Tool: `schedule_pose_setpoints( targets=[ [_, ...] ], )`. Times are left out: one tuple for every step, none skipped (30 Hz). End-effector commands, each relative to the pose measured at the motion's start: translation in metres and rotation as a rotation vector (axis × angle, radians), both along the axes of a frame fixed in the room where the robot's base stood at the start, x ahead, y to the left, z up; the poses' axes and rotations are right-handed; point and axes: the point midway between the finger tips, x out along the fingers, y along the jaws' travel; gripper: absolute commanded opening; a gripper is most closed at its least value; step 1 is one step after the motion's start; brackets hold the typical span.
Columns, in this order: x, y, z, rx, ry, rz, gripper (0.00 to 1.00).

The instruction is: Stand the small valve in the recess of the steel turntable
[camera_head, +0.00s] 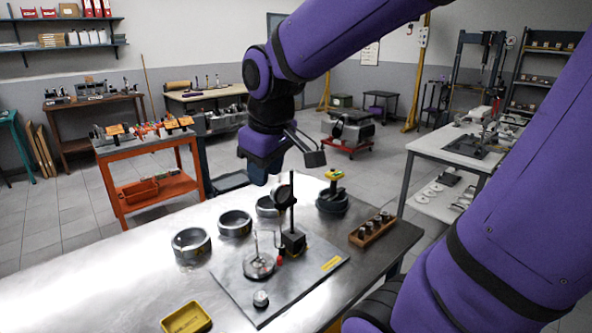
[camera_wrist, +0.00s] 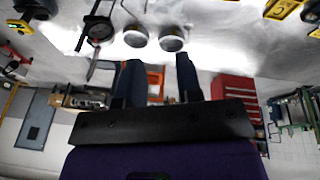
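The steel turntable (camera_head: 259,267) is a small round disc on a grey plate on the bench, in the head view. Thin upright stems show on or just behind it, and a small red part is beside it. I cannot tell whether one of the stems is the small valve. A short round metal piece (camera_head: 261,299) stands on the plate in front of the turntable. My gripper (camera_head: 264,177) hangs above the bench, behind the turntable and clear of it. In the wrist view its two dark fingers (camera_wrist: 157,65) are apart with nothing seen between them.
A black gauge stand (camera_head: 293,242) rises right behind the turntable. Several metal rings (camera_head: 191,244) line the bench's left and back. A wooden rack (camera_head: 372,229) of small parts is at right, a yellow tray (camera_head: 187,318) at front left. The bench's left side is bare.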

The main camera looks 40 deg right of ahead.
Motion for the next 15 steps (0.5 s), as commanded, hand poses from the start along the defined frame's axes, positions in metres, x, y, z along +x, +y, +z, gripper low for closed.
schedule_pose_setpoints(
  targets=[
    [-0.013,0.004,0.009,0.011,-0.032,-0.025,0.33],
    [-0.021,0.005,0.013,0.02,-0.048,-0.045,0.33],
    [-0.031,0.007,0.017,0.032,-0.066,-0.07,0.33],
    [-0.039,0.009,0.021,0.042,-0.082,-0.089,0.33],
    [-0.046,0.01,0.023,0.053,-0.096,-0.107,0.33],
    [-0.055,0.011,0.027,0.067,-0.113,-0.13,0.33],
    [-0.062,0.012,0.029,0.077,-0.127,-0.146,0.33],
    [-0.068,0.013,0.031,0.088,-0.139,-0.161,0.33],
    [-0.076,0.014,0.032,0.101,-0.151,-0.179,0.33],
    [-0.081,0.015,0.033,0.111,-0.159,-0.191,0.33],
    [-0.085,0.015,0.034,0.12,-0.168,-0.202,0.33],
    [-0.09,0.016,0.035,0.13,-0.177,-0.215,0.33],
    [-0.093,0.016,0.036,0.137,-0.182,-0.224,0.33],
    [-0.096,0.016,0.036,0.143,-0.187,-0.23,0.33],
    [-0.099,0.017,0.036,0.148,-0.191,-0.237,0.33]
  ],
)
